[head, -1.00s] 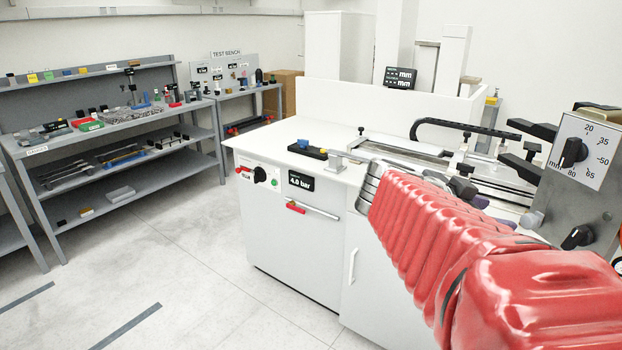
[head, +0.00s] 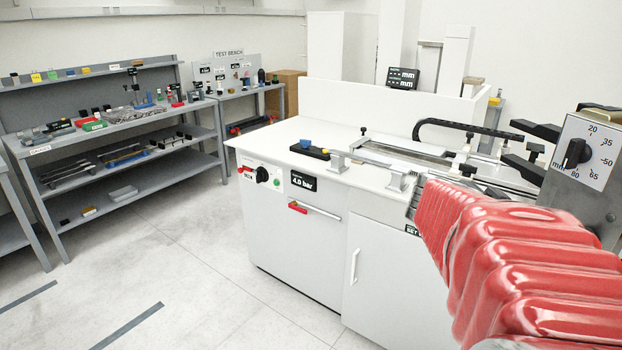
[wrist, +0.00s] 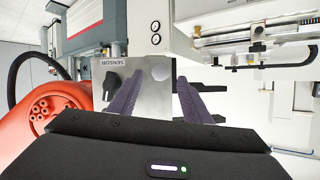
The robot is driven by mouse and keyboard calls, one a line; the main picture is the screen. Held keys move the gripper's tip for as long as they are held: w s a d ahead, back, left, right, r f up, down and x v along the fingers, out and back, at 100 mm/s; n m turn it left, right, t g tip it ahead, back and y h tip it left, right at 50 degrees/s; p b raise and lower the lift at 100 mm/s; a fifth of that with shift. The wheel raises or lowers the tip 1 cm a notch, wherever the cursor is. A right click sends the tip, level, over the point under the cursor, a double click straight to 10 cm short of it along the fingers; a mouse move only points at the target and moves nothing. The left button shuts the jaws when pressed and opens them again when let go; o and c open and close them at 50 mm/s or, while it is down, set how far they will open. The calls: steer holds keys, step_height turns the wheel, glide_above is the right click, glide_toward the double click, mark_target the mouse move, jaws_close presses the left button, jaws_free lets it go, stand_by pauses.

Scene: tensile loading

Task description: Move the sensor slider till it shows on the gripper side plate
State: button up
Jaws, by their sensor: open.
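In the wrist view, the metal side plate (wrist: 150,97) lies beyond my fingers and carries a SENSOR label (wrist: 112,114). A black knob (wrist: 111,85) sits by that label; I cannot tell whether it is the sensor slider. My gripper (wrist: 160,88) is open with its two purple fingers apart and the plate showing between them. Nothing is held, and contact with the plate cannot be told. In the head view, a metal plate (head: 609,212) has a dial knob (head: 577,154) on a white mm scale. My red-sleeved arm hides its lower part and my gripper.
The white machine bench (head: 300,245) carries a rail mechanism with a black cable chain (head: 470,125). Black jaws (head: 535,130) stick out left of the dial plate. A grey shelf (head: 110,125) stands at the left. The floor between is clear.

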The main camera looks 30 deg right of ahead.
steer(key=x, duration=0.4)
steer(key=shift+d+f, duration=0.15)
steer(key=shift+d, duration=0.15)
steer(key=shift+c, duration=0.4)
jaws_close()
